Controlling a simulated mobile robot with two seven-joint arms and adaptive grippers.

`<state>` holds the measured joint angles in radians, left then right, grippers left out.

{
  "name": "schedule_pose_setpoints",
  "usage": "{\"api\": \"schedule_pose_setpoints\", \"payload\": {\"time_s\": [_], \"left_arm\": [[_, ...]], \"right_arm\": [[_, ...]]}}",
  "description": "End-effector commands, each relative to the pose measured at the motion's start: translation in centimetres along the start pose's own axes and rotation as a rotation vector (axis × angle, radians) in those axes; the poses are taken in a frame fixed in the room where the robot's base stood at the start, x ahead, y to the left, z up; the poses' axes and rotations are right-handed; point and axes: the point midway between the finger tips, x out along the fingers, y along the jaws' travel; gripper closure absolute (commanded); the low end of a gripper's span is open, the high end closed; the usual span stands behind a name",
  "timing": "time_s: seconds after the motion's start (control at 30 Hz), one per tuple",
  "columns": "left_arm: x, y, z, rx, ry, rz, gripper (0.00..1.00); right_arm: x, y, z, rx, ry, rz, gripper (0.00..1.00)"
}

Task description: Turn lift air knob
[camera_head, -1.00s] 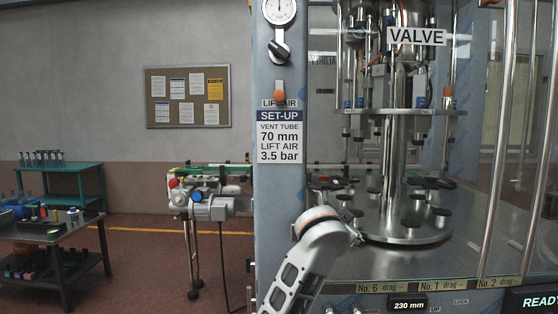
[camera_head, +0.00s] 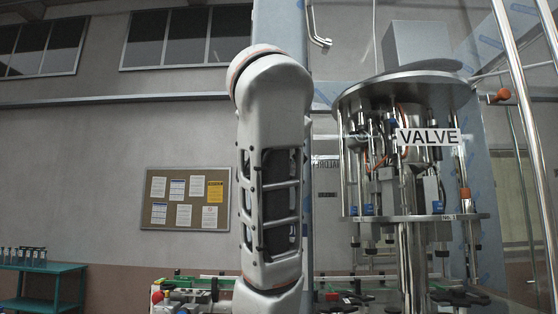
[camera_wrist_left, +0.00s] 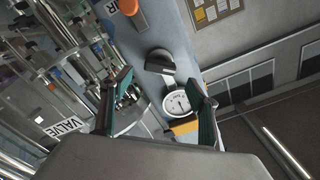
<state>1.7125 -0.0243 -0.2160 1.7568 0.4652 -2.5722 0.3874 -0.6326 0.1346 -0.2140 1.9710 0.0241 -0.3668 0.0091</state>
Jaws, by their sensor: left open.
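In the left wrist view, a dark knob (camera_wrist_left: 160,62) with a grey rim sits on the blue-grey panel (camera_wrist_left: 168,20), between a round white gauge (camera_wrist_left: 177,104) and an orange knob (camera_wrist_left: 128,6). A label ending in "AIR" (camera_wrist_left: 107,22) is near the orange knob. My left gripper (camera_wrist_left: 160,78) is open and empty, its green-padded fingers on either side of the dark knob and gauge in the picture. I cannot tell how far off the knob is. In the head view my raised arm hides this part of the panel. My right gripper is not in view.
The machine with the "VALVE" sign (camera_head: 428,137) stands right of the panel, with metal rods and stems. A notice board (camera_head: 186,199) hangs on the back wall. A teal table (camera_head: 40,285) stands at lower left.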

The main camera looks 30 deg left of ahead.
Motion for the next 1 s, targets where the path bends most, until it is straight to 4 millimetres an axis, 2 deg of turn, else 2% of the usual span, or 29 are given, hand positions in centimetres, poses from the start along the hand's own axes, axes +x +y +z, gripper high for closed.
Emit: {"api": "schedule_pose_setpoints", "payload": {"time_s": [0.2,0.4,0.6,1.0], "left_arm": [[2.2,-0.3,0.1,0.003,-0.007,-0.005,0.40],[5.1,-0.3,0.1,0.003,-0.006,-0.004,0.40],[7.1,-0.1,0.0,0.002,-0.005,-0.002,0.40],[7.8,0.0,0.1,0.001,-0.003,0.000,0.40]], "right_arm": [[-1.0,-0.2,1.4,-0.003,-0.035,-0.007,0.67],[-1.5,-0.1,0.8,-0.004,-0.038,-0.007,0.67],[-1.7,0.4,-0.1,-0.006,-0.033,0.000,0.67],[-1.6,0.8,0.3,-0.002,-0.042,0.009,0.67]]}}
